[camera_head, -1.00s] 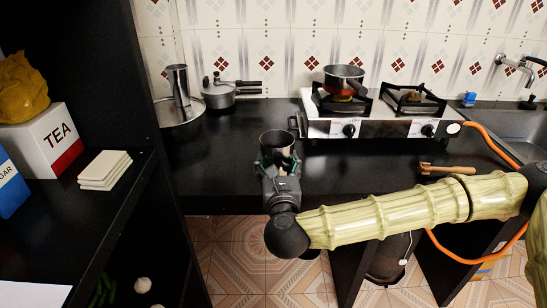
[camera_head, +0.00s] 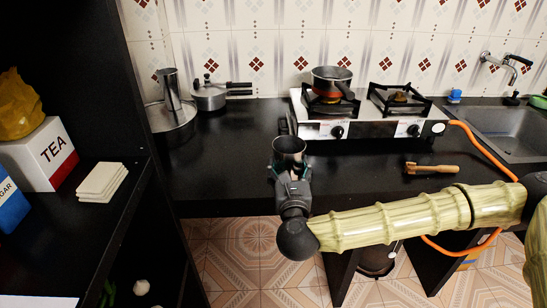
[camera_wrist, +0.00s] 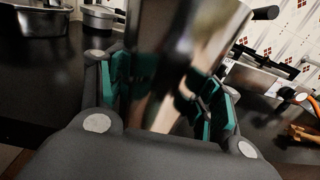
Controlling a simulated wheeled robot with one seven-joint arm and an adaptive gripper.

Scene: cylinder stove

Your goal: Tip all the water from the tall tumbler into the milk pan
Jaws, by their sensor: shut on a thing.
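The tall tumbler (camera_head: 289,146) is a shiny metal cup, held roughly upright in front of the stove, over the front part of the black counter. My gripper (camera_head: 291,167) is shut on it. In the wrist view the tumbler (camera_wrist: 185,60) fills the middle between the green-padded fingers (camera_wrist: 165,95). Water inside cannot be made out.
The stove (camera_head: 365,126) stands against the tiled wall, with an orange hose (camera_head: 472,140) on its right. A lidded cooker (camera_head: 209,96) and a metal jug-like vessel (camera_head: 170,90) stand at the back left. A wooden item (camera_head: 431,169) lies right of my gripper. A sink (camera_head: 508,130) is at the right.

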